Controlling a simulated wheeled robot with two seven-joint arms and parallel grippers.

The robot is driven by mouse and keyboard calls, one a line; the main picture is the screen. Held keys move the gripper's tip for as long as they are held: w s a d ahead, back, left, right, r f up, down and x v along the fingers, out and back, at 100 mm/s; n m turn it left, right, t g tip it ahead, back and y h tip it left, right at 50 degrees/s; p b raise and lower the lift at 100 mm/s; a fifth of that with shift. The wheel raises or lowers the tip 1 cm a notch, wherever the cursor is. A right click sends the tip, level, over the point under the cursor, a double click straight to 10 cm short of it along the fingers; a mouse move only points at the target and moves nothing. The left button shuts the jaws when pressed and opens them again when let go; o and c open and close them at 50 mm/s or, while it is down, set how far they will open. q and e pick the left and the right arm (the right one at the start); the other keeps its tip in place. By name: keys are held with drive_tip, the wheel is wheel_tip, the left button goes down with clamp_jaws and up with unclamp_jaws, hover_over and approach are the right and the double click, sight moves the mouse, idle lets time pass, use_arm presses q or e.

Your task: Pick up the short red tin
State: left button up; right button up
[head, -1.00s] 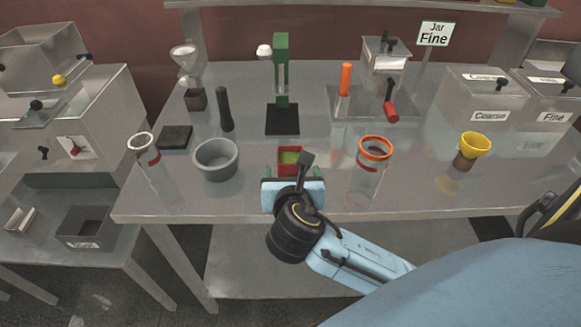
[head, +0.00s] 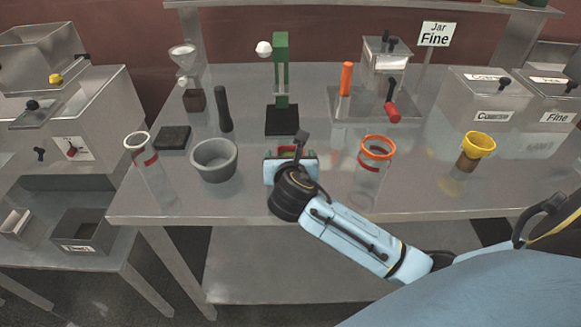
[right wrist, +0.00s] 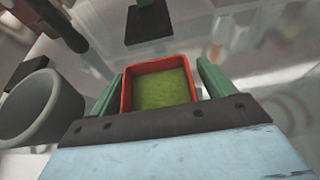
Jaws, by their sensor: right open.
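The short red tin (right wrist: 158,86) is square and open-topped, with green contents, in the right wrist view. It stands on the metal table, and in the head view only a small part of the tin (head: 290,150) shows beyond my gripper. My right gripper (right wrist: 160,82) is open, with one green finger on each side of the tin. Narrow gaps show between the fingers and the tin walls. In the head view my right gripper (head: 291,155) hides most of the tin. My left gripper is not in view.
A grey bowl (head: 214,160) stands close left of the gripper; it also shows in the right wrist view (right wrist: 40,108). A clear jar with an orange rim (head: 377,148) stands to the right. A green press stand (head: 281,85) is behind. The table (head: 240,207) is clear in front.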

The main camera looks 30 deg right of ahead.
drive_tip(key=c, duration=1.2)
drive_tip(key=shift+o, duration=0.2)
drive_tip(key=shift+r, duration=0.1)
